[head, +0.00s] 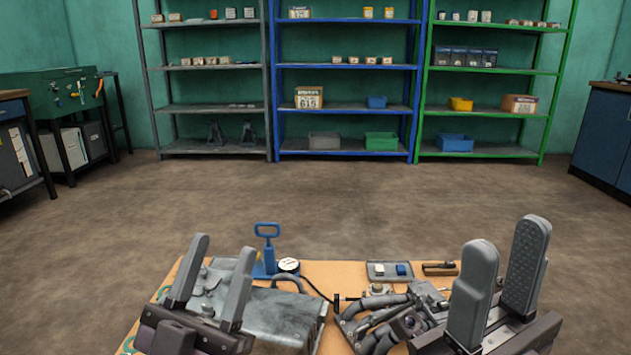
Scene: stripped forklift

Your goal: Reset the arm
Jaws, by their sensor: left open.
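My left gripper (222,250) is at the lower left, its two grey fingers pointing up and spread apart with nothing between them. It is in front of the left part of a workbench (340,272) and covers part of a grey metal part there. My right gripper (507,242) is at the lower right, its two broad grey fingers upright and apart, with nothing seen between them. It hides the right end of the bench. Both arms are mostly below the picture's edge.
On the bench are a grey metal casting (275,315), a blue-handled tool (266,250), a round gauge (289,265), a small tray (390,272) and a dark hose assembly (385,318). Open floor (340,200) lies beyond, then shelves (345,105). Cabinets stand at both sides.

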